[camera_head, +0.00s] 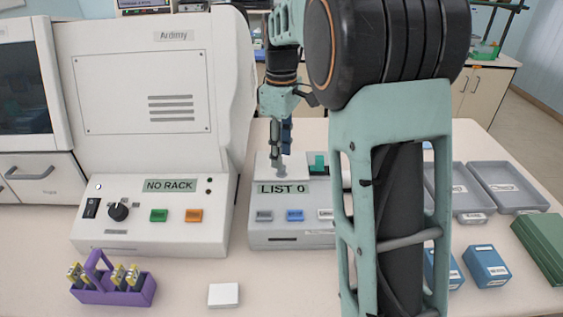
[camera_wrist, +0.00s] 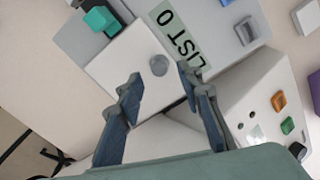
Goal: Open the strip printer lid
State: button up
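The strip printer (camera_head: 290,237) is a grey box with a "LIST 0" display and a row of buttons, right of the large white machine. Its lid looks like the white square plate (camera_wrist: 118,68) on top, with a round grey knob (camera_wrist: 159,65); the lid also shows in the head view (camera_head: 264,165) and lies flat. My gripper (camera_head: 281,165) points down over the lid. In the wrist view my gripper (camera_wrist: 158,76) is open, one finger on each side of the knob's line, with the knob at or just beyond the tips. I cannot tell whether they touch it.
A teal piece (camera_head: 319,163) sits on the printer right of the lid. The white "NO RACK" machine (camera_head: 150,225) stands close at left. A purple rack (camera_head: 115,292), a white block (camera_head: 223,295), blue boxes (camera_head: 487,266) and grey trays (camera_head: 507,187) are on the table.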

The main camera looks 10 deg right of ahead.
jog(key=shift+f, duration=1.65)
grip_shut()
